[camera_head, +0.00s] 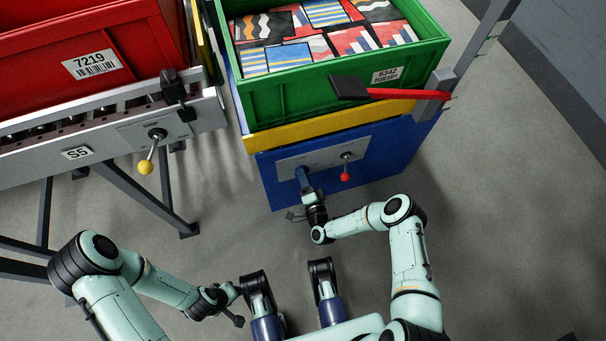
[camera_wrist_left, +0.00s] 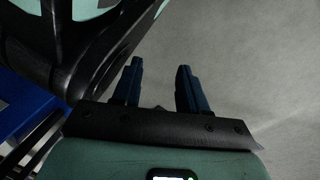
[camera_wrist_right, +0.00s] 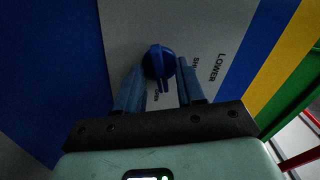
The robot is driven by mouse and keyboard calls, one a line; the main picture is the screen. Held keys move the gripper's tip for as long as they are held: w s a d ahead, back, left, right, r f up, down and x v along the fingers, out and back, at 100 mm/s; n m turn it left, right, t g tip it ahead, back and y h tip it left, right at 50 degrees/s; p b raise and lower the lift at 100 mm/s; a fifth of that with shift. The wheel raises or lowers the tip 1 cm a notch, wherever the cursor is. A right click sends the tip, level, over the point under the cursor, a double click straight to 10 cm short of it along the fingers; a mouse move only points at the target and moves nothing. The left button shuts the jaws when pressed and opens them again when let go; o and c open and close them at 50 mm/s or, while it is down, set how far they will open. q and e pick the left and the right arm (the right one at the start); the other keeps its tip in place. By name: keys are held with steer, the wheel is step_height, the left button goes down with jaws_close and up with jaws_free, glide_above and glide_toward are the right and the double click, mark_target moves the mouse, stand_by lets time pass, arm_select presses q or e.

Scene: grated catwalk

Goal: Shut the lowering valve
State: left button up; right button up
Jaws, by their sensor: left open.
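The lowering valve is a blue knob (camera_wrist_right: 158,62) on a grey panel marked LOWER in the right wrist view. In the head view this panel (camera_head: 330,153) is on the front of a blue lift unit (camera_head: 400,150). My right gripper (camera_wrist_right: 160,80) is at the knob, one finger on each side of it. Its fingers look spread, and I cannot tell if they touch the knob. In the head view my right gripper (camera_head: 305,186) covers the knob. My left gripper (camera_wrist_left: 158,80) is open and empty over bare floor, away from the panel.
A red-knobbed lever (camera_head: 345,170) is on the same panel, right of my right gripper. A green crate (camera_head: 290,98) of patterned packs stands on the unit, with a red bar (camera_head: 400,94) across its front. A conveyor (camera_head: 100,145) with a yellow-knobbed lever (camera_head: 146,166) and red crate (camera_head: 130,60) is left.

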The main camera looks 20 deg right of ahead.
jaws_close()
arm_select(q)
steer(key=shift+w+r, duration=0.1)
steer(key=shift+r, duration=0.05)
arm_select(e)
steer(key=shift+n, duration=0.4)
arm_select(q)
steer(key=w+r+t+p, duration=0.2)
steer(key=w+r+p, duration=0.1)
steer(key=w+r, duration=0.2)
steer(key=shift+w+d, duration=0.4)
steer(key=shift+d, duration=0.05)
arm_select(e)
steer(key=shift+r+n, duration=0.1)
steer(key=shift+n, duration=6.8)
arm_select(q)
steer(key=shift+r, duration=0.1)
arm_select(e)
steer(key=shift+w, duration=0.1)
